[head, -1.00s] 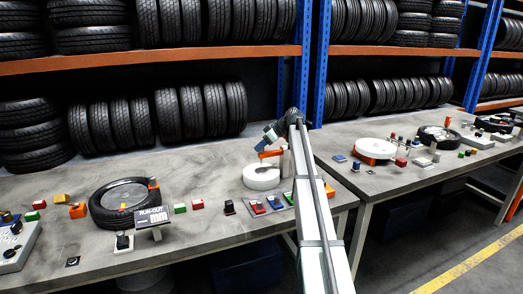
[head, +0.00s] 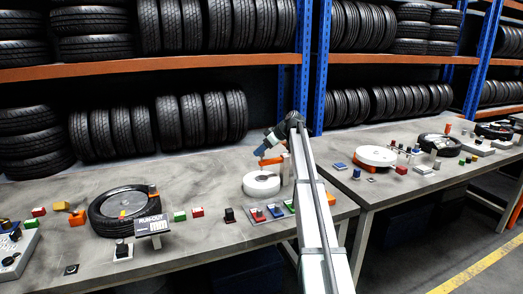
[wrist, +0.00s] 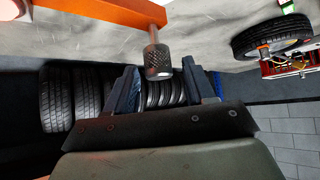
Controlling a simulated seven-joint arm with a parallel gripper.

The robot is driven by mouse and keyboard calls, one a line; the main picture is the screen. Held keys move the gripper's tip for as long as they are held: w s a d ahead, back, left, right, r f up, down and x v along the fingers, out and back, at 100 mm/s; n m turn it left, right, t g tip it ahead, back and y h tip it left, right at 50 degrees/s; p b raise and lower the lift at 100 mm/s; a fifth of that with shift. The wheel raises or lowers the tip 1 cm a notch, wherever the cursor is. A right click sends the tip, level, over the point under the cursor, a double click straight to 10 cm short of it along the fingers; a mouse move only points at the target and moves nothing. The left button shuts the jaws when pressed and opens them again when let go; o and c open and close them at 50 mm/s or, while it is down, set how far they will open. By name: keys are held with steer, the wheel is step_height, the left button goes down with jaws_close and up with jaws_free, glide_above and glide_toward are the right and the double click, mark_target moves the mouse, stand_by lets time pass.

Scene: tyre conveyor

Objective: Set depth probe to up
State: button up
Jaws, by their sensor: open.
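The likely depth probe is an orange bracket (head: 270,160) over a white round disc (head: 261,184) on the near bench. In the wrist view the orange arm (wrist: 105,12) carries a short metal rod with a knurled knob (wrist: 157,63) at its end. My gripper (wrist: 161,78) is open, its two dark fingers apart, with the knob showing between the fingertips. I see no clear contact between fingers and knob. In the head view my gripper (head: 271,138) is just above the orange bracket, and my arm hides part of the bench behind it.
A tyre (head: 125,210) lies on the bench to the left, behind a run-out display (head: 153,222). Red, blue and green buttons (head: 268,212) sit in front of the disc. A second bench (head: 400,190) stands to the right. Tyre shelves (head: 150,65) rise behind.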

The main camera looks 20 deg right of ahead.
steer(key=v, duration=1.3)
steer(key=shift+r, duration=0.2)
steer(key=shift+s+d, duration=0.15)
